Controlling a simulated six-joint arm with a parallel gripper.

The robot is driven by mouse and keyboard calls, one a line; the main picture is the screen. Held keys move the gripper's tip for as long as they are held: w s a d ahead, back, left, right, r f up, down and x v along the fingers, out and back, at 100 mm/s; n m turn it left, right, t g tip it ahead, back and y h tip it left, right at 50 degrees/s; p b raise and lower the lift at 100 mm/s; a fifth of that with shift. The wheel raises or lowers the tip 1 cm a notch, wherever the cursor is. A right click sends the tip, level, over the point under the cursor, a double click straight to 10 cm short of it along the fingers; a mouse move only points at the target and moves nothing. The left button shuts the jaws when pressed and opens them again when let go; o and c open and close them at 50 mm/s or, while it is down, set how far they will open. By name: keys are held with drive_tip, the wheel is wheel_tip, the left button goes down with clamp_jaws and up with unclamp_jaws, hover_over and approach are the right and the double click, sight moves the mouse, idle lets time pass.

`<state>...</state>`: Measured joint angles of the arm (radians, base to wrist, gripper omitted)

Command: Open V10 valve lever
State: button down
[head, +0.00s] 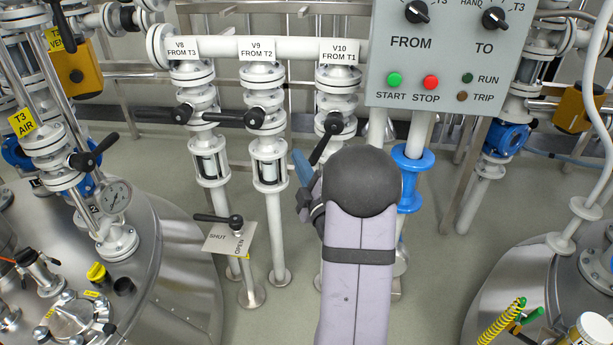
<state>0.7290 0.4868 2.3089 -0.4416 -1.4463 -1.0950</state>
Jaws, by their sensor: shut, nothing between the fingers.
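The V10 valve (336,98) stands on the rightmost of three white vertical pipes, under the label "V10 FROM T1" (340,52). Its black lever (323,145) slants down and to the left from the hub. My gripper (302,168) is shut and empty, just left of and below the lever's lower end. The bluish finger part looks very close to the lever tip; I cannot tell whether they touch. My own arm hides much of the gripper and the lower V10 pipe.
The V8 lever (168,115) and V9 lever (230,117) lie roughly horizontal to the left. A SHUT/OPEN plate (229,240) with a black handle stands lower left. A grey control panel (450,60) hangs at upper right. Steel tanks flank both sides.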

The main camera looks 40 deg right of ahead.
sight(313, 161)
drive_tip(key=shift+s+d+f, duration=0.15)
drive_tip(key=shift+d+f, duration=0.05)
drive_tip(key=shift+d, duration=0.4)
drive_tip(key=shift+s+d+f, duration=0.1)
drive_tip(key=shift+d+f, duration=0.1)
drive_tip(key=shift+d, duration=0.4)
drive_tip(key=shift+s+d+f, duration=0.15)
drive_tip(key=shift+d+f, duration=0.05)
drive_tip(key=shift+d, duration=0.4)
drive_tip(key=shift+s+d+f+n+g+y+b, duration=0.3)
drive_tip(key=shift+s+d+n+g, duration=0.25)
drive_tip(key=shift+s+d+n, duration=0.4)
drive_tip(key=shift+s+d+f+n+g+y+b, duration=0.25)
drive_tip(key=shift+s+d+n+g, duration=0.35)
drive_tip(key=shift+n, duration=0.55)
drive_tip(key=shift+w+a, duration=0.1)
